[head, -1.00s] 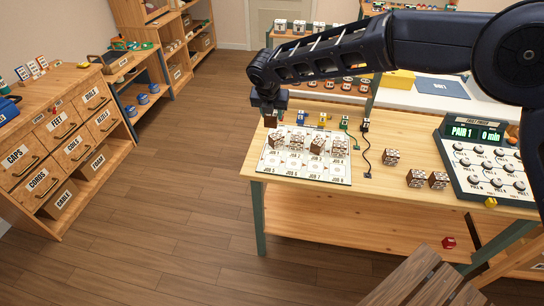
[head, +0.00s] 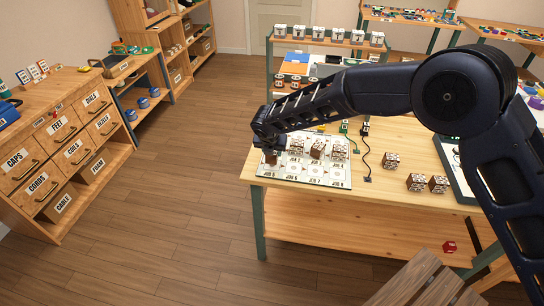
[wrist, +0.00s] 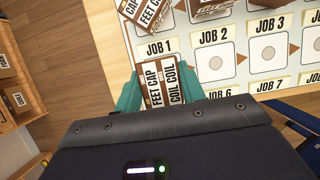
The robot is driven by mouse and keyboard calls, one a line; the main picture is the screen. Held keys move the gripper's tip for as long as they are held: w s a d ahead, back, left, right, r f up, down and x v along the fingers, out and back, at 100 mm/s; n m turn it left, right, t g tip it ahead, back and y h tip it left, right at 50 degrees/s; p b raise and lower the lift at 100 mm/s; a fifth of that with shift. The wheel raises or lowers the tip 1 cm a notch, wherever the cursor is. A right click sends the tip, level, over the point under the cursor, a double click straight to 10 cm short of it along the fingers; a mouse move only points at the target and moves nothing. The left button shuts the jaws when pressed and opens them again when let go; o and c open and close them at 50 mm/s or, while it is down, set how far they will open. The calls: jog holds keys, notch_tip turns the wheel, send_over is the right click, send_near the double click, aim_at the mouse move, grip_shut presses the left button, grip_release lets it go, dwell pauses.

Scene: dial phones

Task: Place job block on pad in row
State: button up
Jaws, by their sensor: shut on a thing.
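The job block (wrist: 160,84), brown-edged with white label strips reading FEET CAP and COIL COIL, is between the teal fingers of my gripper (wrist: 158,95). In the head view my gripper (head: 269,150) holds the block (head: 271,159) low over the left end of the mat's front row, by JOB 5. I cannot tell whether it touches the mat. The white mat (head: 300,178) has two rows of pads with labels. Blocks (head: 296,145) (head: 317,149) (head: 338,150) stand on the back row; another block (wrist: 147,12) stands at JOB 1, hidden in the head view.
The JOB 6 pad (wrist: 215,63) and JOB 7 pad (wrist: 268,53) are bare. Loose blocks (head: 390,160) (head: 416,182) (head: 438,184) lie on the table (head: 385,192) to the right. Small plugs with a cable (head: 365,150) stand behind. A red block (head: 449,247) lies on the lower shelf.

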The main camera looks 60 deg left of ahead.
jog(key=shift+f, duration=1.3)
jog(key=shift+f, duration=0.15)
jog(key=o, duration=1)
jog(key=v, duration=1.2)
